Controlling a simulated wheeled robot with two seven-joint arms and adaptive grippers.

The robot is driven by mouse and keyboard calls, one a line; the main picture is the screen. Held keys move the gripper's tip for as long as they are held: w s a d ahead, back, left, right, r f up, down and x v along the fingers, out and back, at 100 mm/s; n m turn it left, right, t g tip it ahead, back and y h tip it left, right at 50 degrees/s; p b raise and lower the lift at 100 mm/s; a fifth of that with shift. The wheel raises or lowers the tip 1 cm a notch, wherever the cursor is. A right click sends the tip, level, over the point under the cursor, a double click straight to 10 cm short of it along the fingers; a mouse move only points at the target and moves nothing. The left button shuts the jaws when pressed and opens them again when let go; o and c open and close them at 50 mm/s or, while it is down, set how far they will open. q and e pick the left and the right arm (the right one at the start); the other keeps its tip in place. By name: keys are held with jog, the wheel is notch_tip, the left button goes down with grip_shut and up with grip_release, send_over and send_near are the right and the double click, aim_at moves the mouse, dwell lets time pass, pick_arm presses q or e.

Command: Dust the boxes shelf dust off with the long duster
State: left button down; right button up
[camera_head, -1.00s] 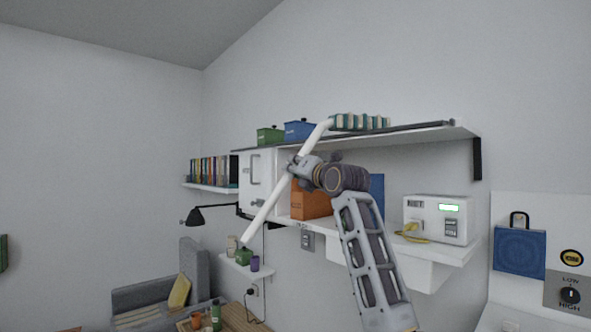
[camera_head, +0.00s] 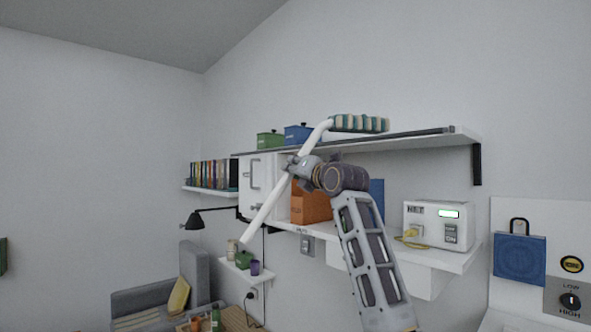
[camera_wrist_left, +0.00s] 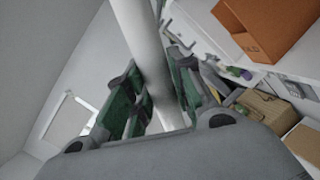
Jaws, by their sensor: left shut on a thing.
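The long duster has a bent white handle (camera_head: 265,208) and a striped teal and cream head (camera_head: 360,124). The head is at the upper shelf (camera_head: 420,143), right of a green box (camera_head: 270,139) and a blue box (camera_head: 299,134). I cannot tell whether it touches the shelf. My left gripper (camera_head: 293,167) is shut on the handle, below the upper shelf. In the left wrist view the handle (camera_wrist_left: 140,38) runs between the green-padded fingers (camera_wrist_left: 152,108). No dust can be made out. My right gripper is out of view.
An orange box (camera_head: 311,205) and a white device (camera_head: 436,224) stand on the lower shelf, close to my arm. A white cabinet (camera_head: 258,178) is behind the handle. A black lamp (camera_head: 195,220) is at left. The wall above the shelf is clear.

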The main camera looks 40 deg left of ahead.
pick_arm(q)
jog(key=shift+a, duration=0.15)
jog(key=shift+w+a+p, duration=0.15)
jog(key=shift+a+p, duration=0.15)
jog(key=shift+a, duration=1.35)
jog(key=shift+f+b, duration=0.75)
jog(key=shift+f, duration=0.15)
dwell(0.3)
jog(key=shift+s+r+b, duration=0.1)
jog(key=shift+s+b, duration=0.35)
jog(key=shift+s, duration=0.5)
jog(key=shift+w, duration=0.2)
jog(key=shift+w+p, duration=0.3)
jog(key=shift+w, duration=0.45)
jog(key=shift+s, duration=0.15)
